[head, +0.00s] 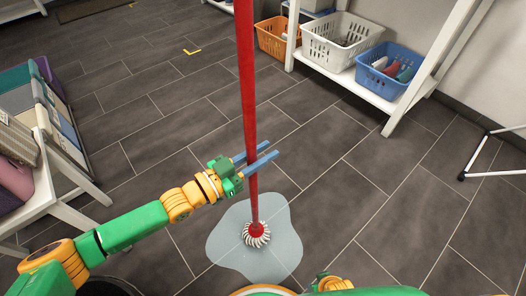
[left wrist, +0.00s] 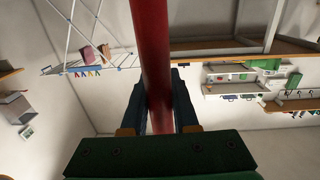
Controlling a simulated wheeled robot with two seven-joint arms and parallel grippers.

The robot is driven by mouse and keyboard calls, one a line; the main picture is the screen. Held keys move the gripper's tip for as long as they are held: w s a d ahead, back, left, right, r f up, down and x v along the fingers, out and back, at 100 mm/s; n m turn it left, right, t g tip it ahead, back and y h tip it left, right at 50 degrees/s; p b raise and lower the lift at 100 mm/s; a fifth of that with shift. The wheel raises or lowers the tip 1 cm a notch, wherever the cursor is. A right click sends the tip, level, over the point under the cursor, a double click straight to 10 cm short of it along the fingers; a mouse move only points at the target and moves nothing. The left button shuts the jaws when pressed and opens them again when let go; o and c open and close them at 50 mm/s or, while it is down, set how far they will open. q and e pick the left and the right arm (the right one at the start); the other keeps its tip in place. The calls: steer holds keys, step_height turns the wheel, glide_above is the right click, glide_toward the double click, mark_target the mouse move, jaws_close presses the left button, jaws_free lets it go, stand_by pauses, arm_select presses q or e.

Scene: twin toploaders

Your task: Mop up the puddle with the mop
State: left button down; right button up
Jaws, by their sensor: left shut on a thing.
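The mop has a long red handle (head: 246,90) and a round red-and-white head (head: 257,235). The handle stands nearly upright. The head rests over the middle of the pale grey puddle (head: 225,240) on the dark tiled floor. My left gripper (head: 258,158) is shut on the lower part of the handle, above the head. In the left wrist view the red handle (left wrist: 152,60) runs between the two fingers (left wrist: 160,108). Part of my right arm shows at the bottom edge of the head view, but its gripper is out of view.
A white bench (head: 45,190) with folded cloth stands at left. A white stand leg (head: 480,150) is at right. Floor beyond the puddle is clear.

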arm_select(q)
steer(key=shift+f+b, duration=0.45)
steer(key=shift+f, duration=0.05)
steer(key=shift+d, duration=0.1)
steer(key=b+x, duration=0.2)
steer(key=x, duration=0.2)
steer(key=shift+w+d, duration=0.25)
steer(key=shift+w, duration=0.1)
